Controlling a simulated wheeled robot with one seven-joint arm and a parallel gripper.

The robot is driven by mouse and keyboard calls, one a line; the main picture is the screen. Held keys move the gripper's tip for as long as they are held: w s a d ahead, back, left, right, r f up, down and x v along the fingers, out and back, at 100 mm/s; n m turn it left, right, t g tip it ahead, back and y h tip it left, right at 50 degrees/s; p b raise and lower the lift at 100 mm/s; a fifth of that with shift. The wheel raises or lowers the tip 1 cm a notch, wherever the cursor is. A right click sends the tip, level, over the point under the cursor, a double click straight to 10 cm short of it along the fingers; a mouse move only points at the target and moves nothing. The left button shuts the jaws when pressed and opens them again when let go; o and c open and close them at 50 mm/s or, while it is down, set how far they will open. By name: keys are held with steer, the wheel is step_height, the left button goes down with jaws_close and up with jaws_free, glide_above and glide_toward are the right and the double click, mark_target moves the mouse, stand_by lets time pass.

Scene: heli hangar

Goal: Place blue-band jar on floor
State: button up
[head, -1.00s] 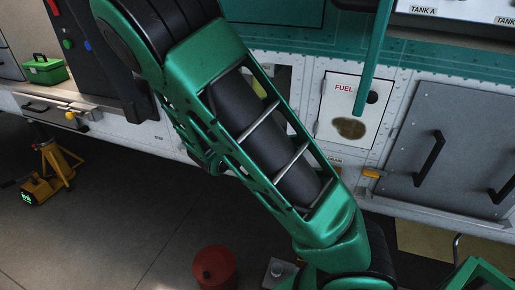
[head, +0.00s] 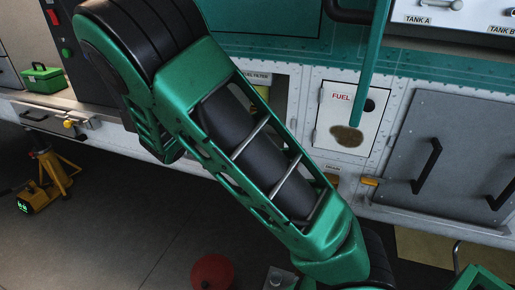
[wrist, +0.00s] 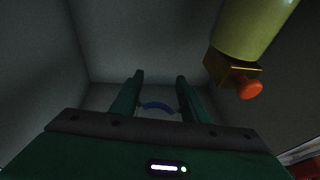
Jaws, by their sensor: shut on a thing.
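In the wrist view, my gripper (wrist: 159,96) has its two green fingers on either side of a pale jar, of which a curved blue band (wrist: 157,106) shows most clearly. The gripper is shut on this blue-band jar. The rest of the jar is dim and hard to make out against the grey surroundings. The gripper itself is not visible in the head view, where my green arm fills the middle. The dark floor (head: 120,225) shows at the lower left of the head view.
In the wrist view, a yellowish cylinder with a brass fitting and orange knob (wrist: 249,89) hangs close at right, by grey walls. In the head view, a red round object (head: 212,271) is on the floor, a yellow jack (head: 45,182) at left, and a stained fuel panel (head: 345,115) behind my arm.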

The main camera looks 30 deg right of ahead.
steer(key=s+d+f, duration=0.1)
steer(key=d+f, duration=0.1)
steer(key=d, duration=0.1)
steer(key=s+d+f, duration=0.1)
steer(key=d, duration=0.1)
steer(key=s+d+f, duration=0.2)
steer(key=d, duration=0.1)
steer(key=shift+s+d+f, duration=0.1)
steer(key=shift+d+f, duration=0.2)
steer(key=shift+f, duration=2.1)
steer(key=o, duration=1.1)
steer(key=v, duration=1.2)
